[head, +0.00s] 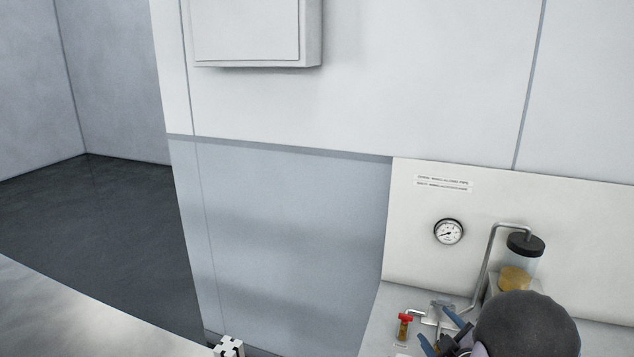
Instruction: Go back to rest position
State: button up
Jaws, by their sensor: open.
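My gripper (440,332) is at the bottom right of the head view, partly cut off by the lower edge. Its blue fingers are spread apart, and I see nothing held between them. A dark rounded part of my arm covers the area just right of it. The gripper is over the white bench, in front of the bent metal pipe (490,258) and to the right of a small red-topped valve (404,324). I cannot tell how high it is above the bench.
A clear jar with a black lid (525,244) and amber contents stands behind my arm. A round gauge (448,231) is on the white back panel (590,255). A black-and-white block (229,347) shows at the bottom edge. A wall box (250,30) hangs above. Dark floor lies open at left.

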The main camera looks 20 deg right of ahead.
jog(key=w+a+f+m+g+y+p, duration=0.1)
jog(key=a+g, duration=0.2)
jog(key=a, duration=0.5)
jog(key=w+a+m+g+y+p, duration=0.1)
jog(key=w+a+g, duration=0.15)
jog(key=a, duration=0.65)
jog(key=s+a+m+g+y, duration=0.1)
jog(key=s+a+g, duration=0.2)
jog(key=s+a, duration=0.5)
jog(key=s+a+m+g+y+p, duration=0.1)
jog(key=s+a+g+y, duration=0.1)
jog(key=s+a+g, duration=0.2)
jog(key=s+a, duration=0.3)
jog(key=a, duration=0.5)
jog(key=shift+s+a+m+y, duration=0.3)
jog(key=shift+s+a+m, duration=0.05)
jog(key=shift+a+m, duration=0.05)
